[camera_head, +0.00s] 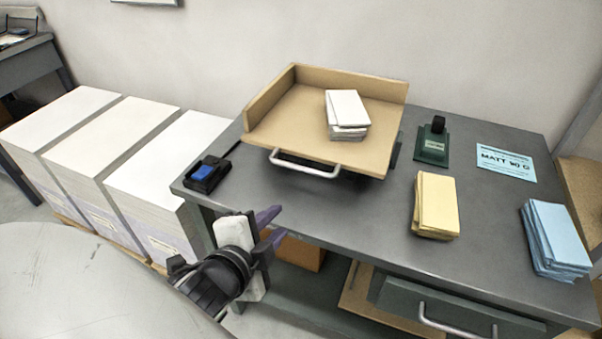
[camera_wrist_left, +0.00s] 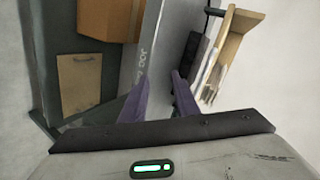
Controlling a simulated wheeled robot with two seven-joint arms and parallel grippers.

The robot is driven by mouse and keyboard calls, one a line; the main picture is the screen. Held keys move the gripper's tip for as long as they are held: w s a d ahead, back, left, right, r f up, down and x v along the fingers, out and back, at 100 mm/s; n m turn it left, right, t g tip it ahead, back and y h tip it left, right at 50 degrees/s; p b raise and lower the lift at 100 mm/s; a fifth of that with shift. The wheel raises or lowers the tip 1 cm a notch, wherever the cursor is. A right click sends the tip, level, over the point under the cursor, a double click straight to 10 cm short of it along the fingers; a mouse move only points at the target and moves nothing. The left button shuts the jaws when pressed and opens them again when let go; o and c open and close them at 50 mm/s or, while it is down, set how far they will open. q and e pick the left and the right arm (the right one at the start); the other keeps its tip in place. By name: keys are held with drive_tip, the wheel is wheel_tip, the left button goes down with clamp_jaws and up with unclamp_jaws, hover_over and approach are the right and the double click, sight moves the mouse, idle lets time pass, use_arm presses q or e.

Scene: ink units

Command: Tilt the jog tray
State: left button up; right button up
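The jog tray (camera_head: 285,112) is a tan board with raised walls along its back and left sides. It stands above the grey table on a dark support, and I cannot tell its exact tilt. A metal bar handle (camera_head: 305,170) runs along its front edge. A white paper stack (camera_head: 347,112) lies on the tray, right of its middle. My left gripper (camera_head: 275,226) is open and empty, in front of the table edge, below and left of the handle and apart from it. Its purple fingers also show in the left wrist view (camera_wrist_left: 159,98), with the tray (camera_wrist_left: 240,30) at upper right. My right gripper is not in view.
The grey table (camera_head: 375,215) also bears a black pad with a blue block (camera_head: 204,174), a green stamp-like device (camera_head: 432,145), a yellow stack (camera_head: 436,205), a blue stack (camera_head: 553,240) and a light blue card (camera_head: 506,163). Tall white paper stacks (camera_head: 150,170) stand at left.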

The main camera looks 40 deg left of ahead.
sight(300, 169)
use_arm(q)
wheel_tip(300, 169, up, 6)
drive_tip(key=w+m+t, duration=0.3)
drive_tip(key=m, duration=0.2)
drive_tip(key=x, duration=0.9)
drive_tip(key=shift+w+a+p, duration=0.2)
drive_tip(key=shift+w+p, duration=0.05)
drive_tip(key=shift+p, duration=0.05)
drive_tip(key=shift+c, duration=0.3)
clamp_jaws()
drive_tip(key=shift+r, duration=0.1)
